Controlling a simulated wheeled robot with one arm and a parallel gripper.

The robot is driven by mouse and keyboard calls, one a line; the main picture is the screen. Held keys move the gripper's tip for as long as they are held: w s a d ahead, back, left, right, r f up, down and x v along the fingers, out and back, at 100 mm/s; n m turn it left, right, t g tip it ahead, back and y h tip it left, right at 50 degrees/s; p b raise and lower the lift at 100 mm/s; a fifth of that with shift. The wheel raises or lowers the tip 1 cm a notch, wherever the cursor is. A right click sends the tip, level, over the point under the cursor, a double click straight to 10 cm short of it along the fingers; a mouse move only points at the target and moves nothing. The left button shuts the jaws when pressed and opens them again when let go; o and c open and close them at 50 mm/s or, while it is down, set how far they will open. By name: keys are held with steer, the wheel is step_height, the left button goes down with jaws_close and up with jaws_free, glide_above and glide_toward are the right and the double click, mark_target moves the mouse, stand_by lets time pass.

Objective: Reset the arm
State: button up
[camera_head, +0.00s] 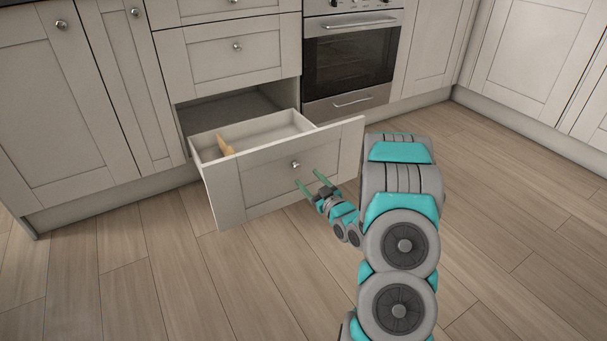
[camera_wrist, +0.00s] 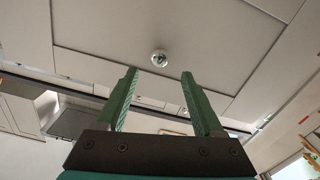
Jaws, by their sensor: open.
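My gripper (camera_head: 311,186) is open, with its two green fingers apart, in front of the pulled-out bottom drawer (camera_head: 225,198). The drawer's round knob (camera_head: 295,164) is just beyond the fingertips. In the wrist view my gripper (camera_wrist: 160,85) has nothing between its fingers, and the knob (camera_wrist: 159,58) shows ahead of and between the fingertips, apart from them. My arm reaches in from the lower right.
A small tan object (camera_head: 225,146) is inside the open drawer at its left side. Closed drawers (camera_head: 220,49) and cabinet doors (camera_head: 75,110) surround it, with an oven (camera_head: 350,58) to the right. The wooden floor (camera_head: 130,285) is clear.

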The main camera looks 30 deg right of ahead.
steer(key=shift+s, duration=1)
steer(key=s+a+r+m+g+h+p, duration=0.1)
steer(key=s+a+r+g+h+p, duration=0.4)
steer(key=s+r+g, duration=0.45)
steer(key=s+a+r+g+y+p, duration=0.1)
steer(key=s+a+r+g, duration=0.2)
steer(key=s, duration=0.8)
steer(key=s+a+r+m+g+y+p, duration=0.1)
steer(key=s+a+r+g+y+p, duration=0.1)
steer(key=s+a+r+g, duration=0.2)
steer(key=s+a+r+m+g+y+p, duration=0.1)
steer(key=s+a+r+g+p, duration=0.1)
steer(key=s+a+r, duration=0.6)
steer(key=s+a+g, duration=0.1)
steer(key=s+a, duration=0.4)
steer(key=s, duration=0.6)
steer(key=shift+r, duration=0.15)
